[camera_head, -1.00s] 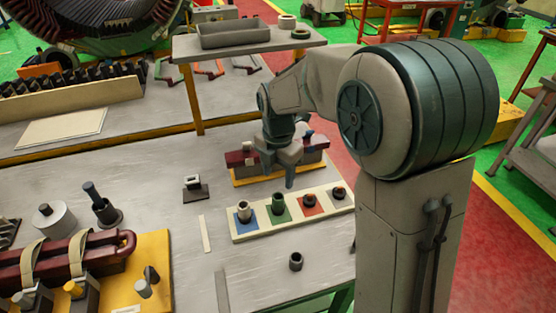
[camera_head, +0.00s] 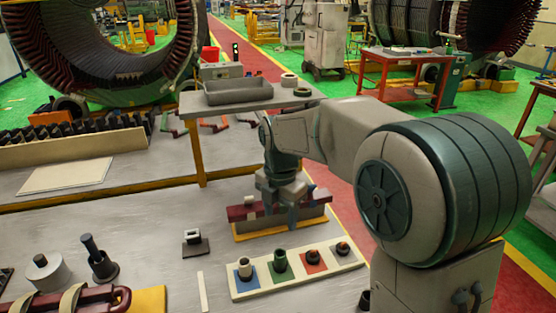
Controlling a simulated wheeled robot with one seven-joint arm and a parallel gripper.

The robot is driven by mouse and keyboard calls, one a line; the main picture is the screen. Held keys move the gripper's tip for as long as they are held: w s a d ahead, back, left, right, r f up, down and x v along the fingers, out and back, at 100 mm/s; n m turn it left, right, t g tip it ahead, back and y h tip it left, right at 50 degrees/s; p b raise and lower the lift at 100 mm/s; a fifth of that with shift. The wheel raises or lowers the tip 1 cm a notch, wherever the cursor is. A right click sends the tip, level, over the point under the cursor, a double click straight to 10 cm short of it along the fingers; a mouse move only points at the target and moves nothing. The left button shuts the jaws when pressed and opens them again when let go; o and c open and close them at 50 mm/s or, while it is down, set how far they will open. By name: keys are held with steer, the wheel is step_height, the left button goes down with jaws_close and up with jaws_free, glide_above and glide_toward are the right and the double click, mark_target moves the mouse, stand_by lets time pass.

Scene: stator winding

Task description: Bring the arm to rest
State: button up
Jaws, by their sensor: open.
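My gripper (camera_head: 280,212) points down at the end of my arm, over the dark red bar block (camera_head: 240,212) on its yellow base (camera_head: 262,232). The fingers are apart, and I see nothing held between them. One finger hides part of the block. I cannot tell whether the fingers touch it. My arm reaches in from the right and bends down at the wrist.
A small stand (camera_head: 193,241) is to the left. A raised shelf (camera_head: 188,103) with a grey tray (camera_head: 238,92) stands behind my gripper.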

steer(key=s+d+m+t, duration=0.1)
steer(key=s+d+m, duration=0.6)
steer(key=m, duration=0.6)
steer(key=s+d+m+t, duration=0.2)
steer(key=s+d+m, duration=0.5)
steer(key=s+m, duration=0.5)
steer(key=m, duration=0.2)
steer(key=shift+s+m, duration=0.15)
steer(key=shift+m, duration=0.15)
